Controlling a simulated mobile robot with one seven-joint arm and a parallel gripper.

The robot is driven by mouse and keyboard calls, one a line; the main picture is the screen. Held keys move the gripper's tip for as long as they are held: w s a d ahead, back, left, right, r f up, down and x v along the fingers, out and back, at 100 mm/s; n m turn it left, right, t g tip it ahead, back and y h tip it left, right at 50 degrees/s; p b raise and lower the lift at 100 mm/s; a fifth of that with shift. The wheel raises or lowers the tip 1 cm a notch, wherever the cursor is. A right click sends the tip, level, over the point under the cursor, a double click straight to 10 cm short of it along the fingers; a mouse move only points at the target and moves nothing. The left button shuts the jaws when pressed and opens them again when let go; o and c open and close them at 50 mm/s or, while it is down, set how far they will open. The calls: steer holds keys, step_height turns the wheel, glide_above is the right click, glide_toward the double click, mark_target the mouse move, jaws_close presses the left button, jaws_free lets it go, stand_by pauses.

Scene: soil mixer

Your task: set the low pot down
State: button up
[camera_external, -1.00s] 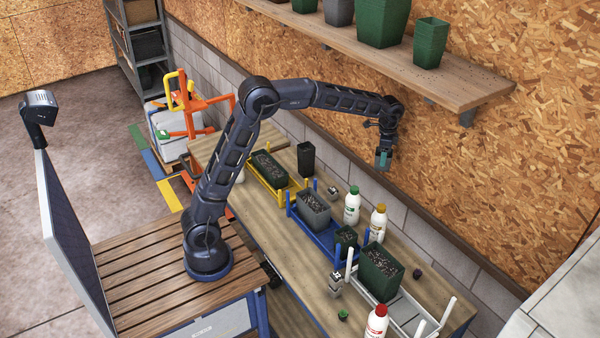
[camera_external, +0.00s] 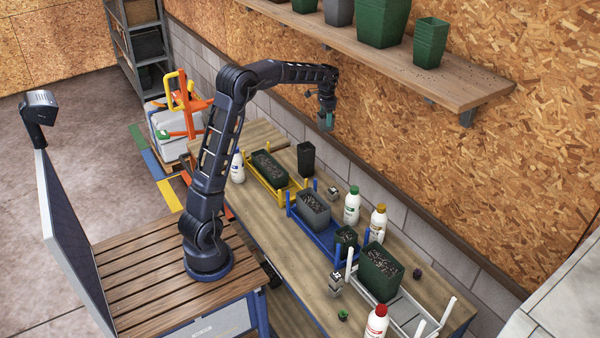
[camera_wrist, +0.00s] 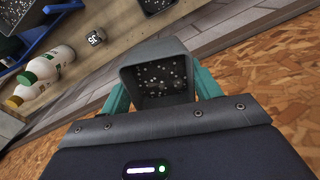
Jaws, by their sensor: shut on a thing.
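My gripper (camera_external: 326,121) is high above the back of the workbench, close to the chipboard wall. In the wrist view its teal fingers (camera_wrist: 160,92) close on both sides of a grey square pot (camera_wrist: 157,48), which I take to be the low pot. Dark soil with pale specks shows inside it. In the external view the pot can hardly be told apart from the gripper. The workbench (camera_external: 262,226) lies well below, with nothing touching the held pot.
A tall black pot (camera_external: 306,158) stands at the bench's back. Planters sit in the yellow rack (camera_external: 262,178), blue rack (camera_external: 322,238) and white rack (camera_external: 405,312). Several bottles, including a green-capped one (camera_external: 352,206), stand around. A wall shelf (camera_external: 440,78) holds green pots.

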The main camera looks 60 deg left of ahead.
steer(key=s+a+n, duration=0.2)
steer(key=s+a, duration=0.2)
steer(key=a, duration=0.5)
steer(key=s+a+n, duration=0.1)
steer(key=s+a, duration=0.3)
steer(key=a, duration=0.4)
steer(key=shift+d+f, duration=0.1)
steer(key=shift+f, duration=12.4)
steer(key=shift+f, duration=0.1)
steer(key=o, duration=1)
